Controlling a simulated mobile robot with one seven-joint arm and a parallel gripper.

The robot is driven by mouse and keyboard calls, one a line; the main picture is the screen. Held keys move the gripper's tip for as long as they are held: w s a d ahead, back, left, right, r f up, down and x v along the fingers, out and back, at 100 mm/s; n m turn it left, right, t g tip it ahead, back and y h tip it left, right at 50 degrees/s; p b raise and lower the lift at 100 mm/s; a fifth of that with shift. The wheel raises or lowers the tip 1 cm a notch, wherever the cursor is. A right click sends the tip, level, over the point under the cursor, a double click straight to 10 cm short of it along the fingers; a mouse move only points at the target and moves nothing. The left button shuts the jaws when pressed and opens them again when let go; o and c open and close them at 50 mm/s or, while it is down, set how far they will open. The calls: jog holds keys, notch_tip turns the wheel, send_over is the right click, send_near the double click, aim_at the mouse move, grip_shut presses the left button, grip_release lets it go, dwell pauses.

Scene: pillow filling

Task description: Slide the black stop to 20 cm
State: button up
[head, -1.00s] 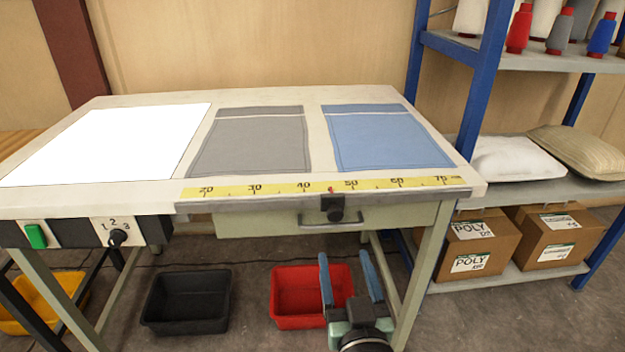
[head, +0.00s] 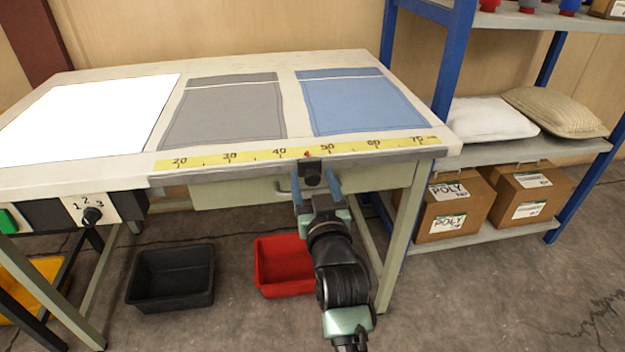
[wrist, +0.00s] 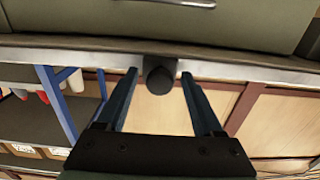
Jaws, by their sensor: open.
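The black stop (head: 312,173) sits on the rail along the table's front edge, with a small red pointer above it at about 45 on the yellow scale (head: 215,160). The scale's 20 mark is far to the left of it. My gripper (head: 316,188) is open at the front edge, with its two blue fingers on either side of the stop's round knob. In the wrist view the dark knob (wrist: 160,79) shows between the spread fingers near their tips. I cannot tell whether either finger touches it.
A drawer with a handle (head: 285,186) is below the rail. Grey (head: 225,110) and blue (head: 358,103) cloth pieces lie flat behind the scale. Black (head: 170,278) and red (head: 284,265) bins stand on the floor. The rail left of the stop looks clear.

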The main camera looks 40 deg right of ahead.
jog(key=shift+w+d, duration=0.2)
jog(key=shift+w, duration=0.15)
grip_shut()
dwell(0.3)
